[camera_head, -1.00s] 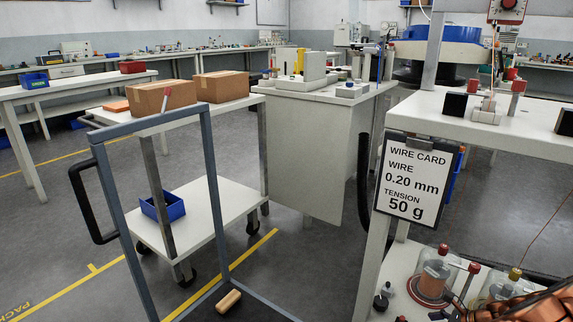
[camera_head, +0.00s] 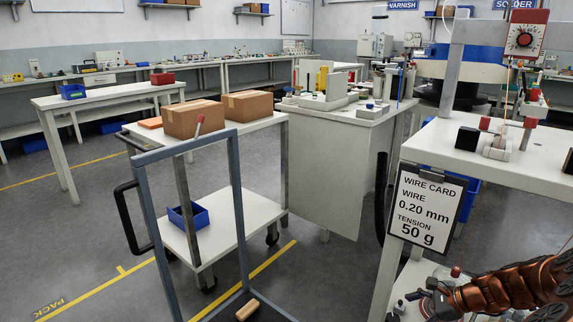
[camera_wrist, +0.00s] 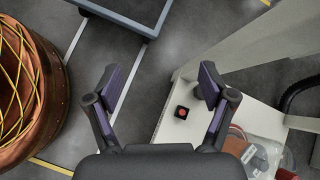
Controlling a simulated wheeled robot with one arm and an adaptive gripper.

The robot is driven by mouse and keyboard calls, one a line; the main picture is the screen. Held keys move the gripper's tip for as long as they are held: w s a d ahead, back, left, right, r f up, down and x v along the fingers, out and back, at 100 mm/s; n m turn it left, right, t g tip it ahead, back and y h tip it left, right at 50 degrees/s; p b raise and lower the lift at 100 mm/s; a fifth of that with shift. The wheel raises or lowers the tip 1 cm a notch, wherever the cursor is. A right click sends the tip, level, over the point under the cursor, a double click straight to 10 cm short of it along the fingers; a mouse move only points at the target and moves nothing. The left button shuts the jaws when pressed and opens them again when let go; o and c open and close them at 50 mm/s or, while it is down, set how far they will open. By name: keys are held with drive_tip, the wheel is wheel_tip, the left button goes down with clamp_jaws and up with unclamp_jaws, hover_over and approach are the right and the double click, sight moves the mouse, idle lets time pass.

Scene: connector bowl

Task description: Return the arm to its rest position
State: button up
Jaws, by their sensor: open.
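My copper-coloured arm reaches in from the lower right of the head view, beside the white bench with the wire card. My gripper (camera_head: 412,304) is at its end, small and partly lost against the lower shelf. In the wrist view my gripper (camera_wrist: 164,82) shows clearly: its two dark fingers stand wide apart with nothing between them. Below the gap lie grey floor and the edge of a white shelf (camera_wrist: 165,135).
The wire card (camera_head: 429,207) hangs on the bench front (camera_head: 425,150). A small black box with a red button (camera_wrist: 181,112) and glass jars (camera_wrist: 268,150) stand on the shelf. Open floor lies between.

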drive_tip(key=s+a+r+n+g+h+p, duration=0.15)
drive_tip(key=s+a+r+n+p, duration=0.35)
drive_tip(key=r, duration=0.5)
drive_tip(key=s+a+r+n+g+p, duration=0.25)
drive_tip(key=a+r+p, duration=0.25)
drive_tip(key=a+r, duration=0.45)
drive_tip(key=s+a+r+n+g+p, duration=0.1)
drive_tip(key=s+a+r+n+p, duration=0.4)
drive_tip(key=r, duration=0.7)
drive_tip(key=s+d+r+n+g+h+p, duration=0.1)
drive_tip(key=s+r+n+h+p, duration=0.5)
drive_tip(key=s+r+p, duration=1.1)
drive_tip(key=s+r+n, duration=0.2)
drive_tip(key=s+r, duration=0.1)
drive_tip(key=s, duration=0.2)
drive_tip(key=shift+d+p, duration=0.35)
drive_tip(key=shift+p, duration=0.05)
drive_tip(key=shift+r+h, duration=0.1)
drive_tip(key=shift+h, duration=0.15)
